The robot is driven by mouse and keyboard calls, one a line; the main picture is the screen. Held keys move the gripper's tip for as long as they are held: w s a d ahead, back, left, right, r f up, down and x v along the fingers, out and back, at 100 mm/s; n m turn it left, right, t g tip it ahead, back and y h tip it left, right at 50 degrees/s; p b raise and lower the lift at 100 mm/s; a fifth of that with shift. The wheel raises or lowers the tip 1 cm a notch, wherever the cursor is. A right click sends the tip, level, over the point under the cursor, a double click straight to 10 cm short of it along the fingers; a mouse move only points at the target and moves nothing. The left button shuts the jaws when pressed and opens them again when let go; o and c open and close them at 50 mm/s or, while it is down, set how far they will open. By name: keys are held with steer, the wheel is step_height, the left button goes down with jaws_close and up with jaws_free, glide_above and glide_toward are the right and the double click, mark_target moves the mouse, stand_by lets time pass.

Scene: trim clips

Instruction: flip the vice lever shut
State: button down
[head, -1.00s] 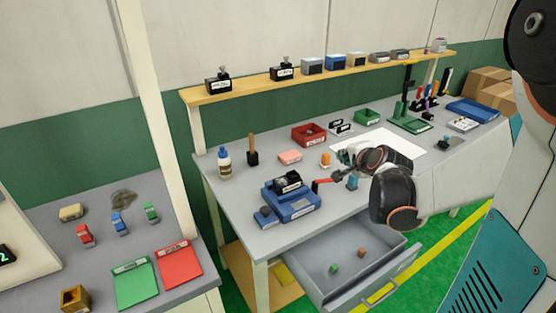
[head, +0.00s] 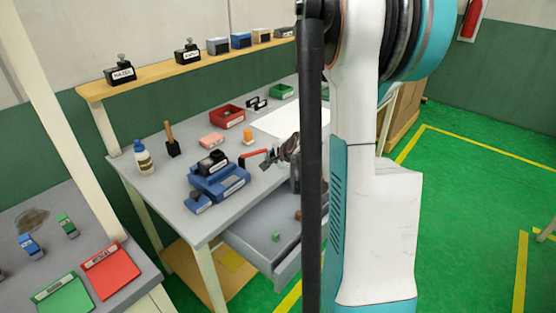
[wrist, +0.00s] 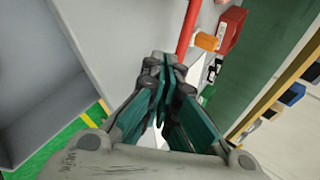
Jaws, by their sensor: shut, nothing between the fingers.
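The blue vice (head: 232,184) with a black block on top sits near the front edge of the grey workbench. Its red lever (head: 252,154) sticks out to the right toward my gripper. A red bar, which looks like the lever, also shows in the wrist view (wrist: 187,28), just beyond the fingertips. My gripper (head: 267,163) is shut and empty, with its tips close to the lever's right end. The wrist view shows the fingers (wrist: 165,65) together. I cannot tell whether the tips touch the lever. My arm hides the bench's right part.
An open drawer (head: 258,262) juts out below the bench front, with a green cube (head: 276,236) inside. An orange cylinder (head: 247,136), a pink block (head: 211,140) and a red bin (head: 228,116) stand behind the vice. A glue bottle (head: 143,157) stands at the left.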

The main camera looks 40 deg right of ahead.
mark_target(265, 150)
steer(key=w, duration=0.1)
steer(key=w+d+f, duration=0.1)
steer(key=w+b, duration=0.1)
steer(key=w, duration=0.1)
steer(key=shift+d+f, duration=0.15)
steer(key=shift+d, duration=0.05)
steer(key=shift+w+d, duration=0.1)
steer(key=shift+w+d, duration=0.4)
steer(key=shift+w, duration=0.3)
